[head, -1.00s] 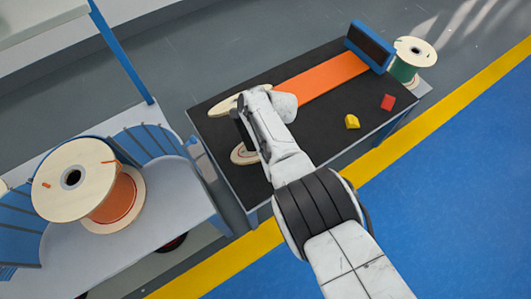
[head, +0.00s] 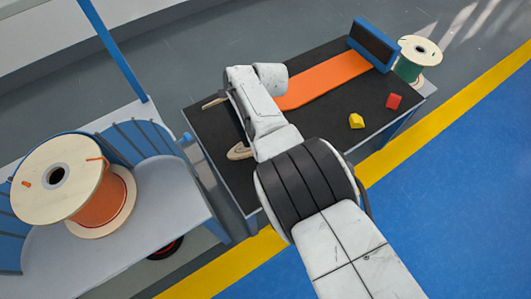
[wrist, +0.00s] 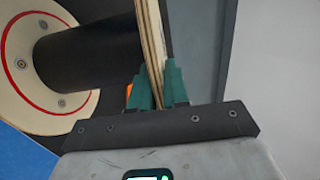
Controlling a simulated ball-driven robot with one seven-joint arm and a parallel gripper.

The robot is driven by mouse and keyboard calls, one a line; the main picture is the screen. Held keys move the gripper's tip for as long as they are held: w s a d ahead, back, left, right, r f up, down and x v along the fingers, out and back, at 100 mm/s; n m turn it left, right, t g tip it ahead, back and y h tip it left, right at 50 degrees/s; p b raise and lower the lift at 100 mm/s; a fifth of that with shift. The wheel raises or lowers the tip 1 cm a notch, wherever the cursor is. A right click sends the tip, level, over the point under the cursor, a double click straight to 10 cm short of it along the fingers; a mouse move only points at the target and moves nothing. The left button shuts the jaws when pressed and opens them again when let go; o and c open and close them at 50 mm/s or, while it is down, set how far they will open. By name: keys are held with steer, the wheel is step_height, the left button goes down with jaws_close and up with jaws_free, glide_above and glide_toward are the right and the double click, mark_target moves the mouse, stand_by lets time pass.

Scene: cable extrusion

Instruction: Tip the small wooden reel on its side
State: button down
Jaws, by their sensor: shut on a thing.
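The small wooden reel is mostly hidden behind my arm in the head view. A dark core (wrist: 95,45) leads left to the other flange (wrist: 62,95), which has a red ring. How far the reel is tilted I cannot tell. My gripper's fingers are hidden in the head view.
An orange strip (head: 325,80) runs along the black table (head: 318,118) to a blue-framed block (head: 375,46). Yellow (head: 356,121) and red (head: 393,101) blocks lie at right. A large reel (head: 60,180) stands on a grey bench at left; a green-wound reel (head: 412,70) stands far right.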

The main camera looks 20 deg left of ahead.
steer(key=shift+w+a+f+b, duration=0.1)
steer(key=shift+w+a+b, duration=0.3)
steer(key=shift+b, duration=0.9)
steer(key=shift+w+a+b, duration=0.1)
steer(key=shift+a+b, duration=0.2)
steer(key=shift+b, duration=0.65)
steer(key=shift+w+a+b, duration=0.15)
steer(key=shift+b, duration=0.55)
steer(key=shift+r+h, duration=0.25)
steer(key=shift+h, duration=0.05)
steer(key=shift+w+p, duration=0.1)
steer(key=shift+p, duration=0.2)
